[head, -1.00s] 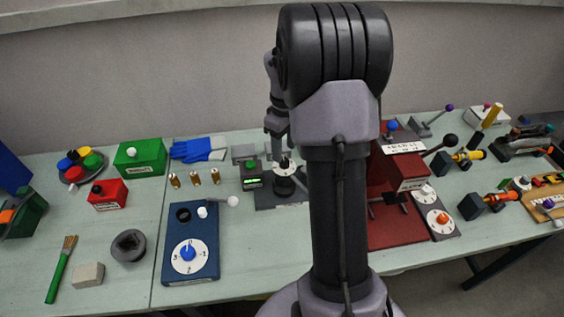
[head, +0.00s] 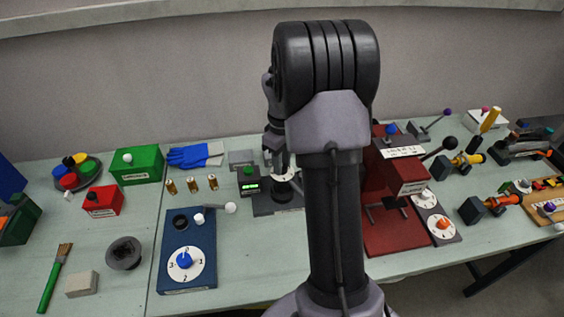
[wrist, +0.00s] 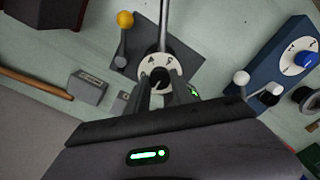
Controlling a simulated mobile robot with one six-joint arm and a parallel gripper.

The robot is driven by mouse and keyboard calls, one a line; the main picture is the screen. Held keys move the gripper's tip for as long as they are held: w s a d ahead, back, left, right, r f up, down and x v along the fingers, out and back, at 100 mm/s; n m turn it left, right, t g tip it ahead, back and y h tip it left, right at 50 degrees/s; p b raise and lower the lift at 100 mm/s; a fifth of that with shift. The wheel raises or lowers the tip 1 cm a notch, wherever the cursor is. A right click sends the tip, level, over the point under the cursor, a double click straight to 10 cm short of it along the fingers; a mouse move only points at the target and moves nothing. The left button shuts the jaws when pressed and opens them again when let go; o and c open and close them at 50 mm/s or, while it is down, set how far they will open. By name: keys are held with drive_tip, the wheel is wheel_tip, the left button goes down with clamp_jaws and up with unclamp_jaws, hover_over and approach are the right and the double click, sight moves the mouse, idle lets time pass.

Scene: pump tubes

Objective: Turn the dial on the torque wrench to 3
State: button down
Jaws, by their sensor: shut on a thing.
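In the wrist view, a round white dial (wrist: 147,66) with dark marks and a black centre knob (wrist: 158,77) sits on a dark grey plate (wrist: 188,51). A thin metal rod runs up from it. My gripper (wrist: 162,91) is at the dial, its fingers on either side of the black knob and shut on it. The fingers hide the dial's lower part, and I cannot read its setting. In the head view, my gripper (head: 277,158) is over the dark device behind my arm, which is partly hidden.
A green-lit display box (head: 250,184) stands left of the device. A blue box with a blue-knobbed dial (head: 187,262) lies nearer on the left. A dark red press (head: 392,225) stands close on the right. Brass cylinders (head: 192,186) stand behind the blue box.

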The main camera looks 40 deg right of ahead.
drive_tip(key=m+p, duration=0.1)
drive_tip(key=m, duration=1)
drive_tip(key=shift+m, duration=0.3)
idle(0.5)
drive_tip(key=c, duration=1.1)
unclamp_jaws()
wheel_tip(320, 180, up, 18)
drive_tip(key=p, duration=0.5)
drive_tip(key=shift+f+p, duration=0.25)
drive_tip(key=shift+p, duration=0.1)
